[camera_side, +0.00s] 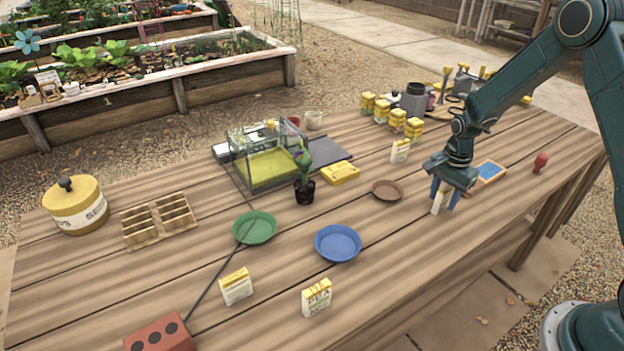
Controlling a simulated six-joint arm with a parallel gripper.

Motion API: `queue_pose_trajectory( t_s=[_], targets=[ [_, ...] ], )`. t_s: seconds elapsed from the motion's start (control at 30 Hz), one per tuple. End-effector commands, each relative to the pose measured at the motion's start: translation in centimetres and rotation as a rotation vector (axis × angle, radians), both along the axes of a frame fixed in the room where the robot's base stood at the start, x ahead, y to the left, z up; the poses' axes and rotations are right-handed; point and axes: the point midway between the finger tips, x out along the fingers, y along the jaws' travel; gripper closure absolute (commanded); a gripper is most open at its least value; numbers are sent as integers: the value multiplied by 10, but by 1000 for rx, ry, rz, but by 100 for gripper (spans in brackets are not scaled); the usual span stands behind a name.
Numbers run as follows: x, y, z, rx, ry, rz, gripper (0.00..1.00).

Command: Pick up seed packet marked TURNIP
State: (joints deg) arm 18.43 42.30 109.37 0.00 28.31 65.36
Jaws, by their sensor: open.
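My gripper (445,195) points down over the right part of the wooden table, with its blue fingers open. A pale upright seed packet (437,203) stands at the fingers, partly hidden by them; I cannot tell whether they touch it. Another upright packet (400,151) stands behind and left of my gripper. Two more yellow-topped packets stand near the front edge, one at left (237,288) and one at right (317,298). The lettering on the packets is too small to read, so I cannot tell which one says TURNIP.
A brown saucer (387,183) lies left of my gripper, and a blue-and-wood tray (490,171) lies right of it. A blue dish (338,236), green dish (254,222) and potted seedling (304,190) stand further left. Bare planks lie in front of my gripper.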

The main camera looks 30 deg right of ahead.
Motion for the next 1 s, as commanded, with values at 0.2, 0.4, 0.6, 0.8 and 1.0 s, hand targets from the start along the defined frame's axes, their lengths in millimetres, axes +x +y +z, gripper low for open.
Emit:
queue_pose_trajectory(
  t_s=[0.2, 0.4, 0.6, 0.8, 1.0],
  targets=[
    [0, 0, 0, 0, 0, 0, 58],
    [0, 0, 0, 0, 0, 0, 97],
    [0, 0, 0, 0, 0, 0, 100],
    [0, 0, 2, 0, 0, 0, 100],
    [1, 0, 12, 0, -1, 0, 100]
  ],
)
